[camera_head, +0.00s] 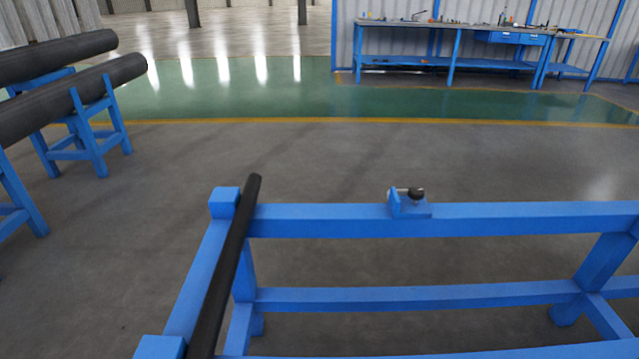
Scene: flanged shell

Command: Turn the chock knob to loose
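The chock knob (416,193) is a small dark round knob on a small blue bracket (409,208). The bracket sits on the top rail of a blue steel stand (500,217), right of the picture's middle. A short light pin or rod shows at the knob's left. The knob's setting, loose or tight, is too small to tell. Neither of my grippers is in the camera_head view.
A dark bar (228,265) lies along the stand's left side. Large dark pipes (70,98) rest on blue trestles (92,135) at the far left. A blue workbench (455,50) with tools stands at the back right. The grey floor between is clear.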

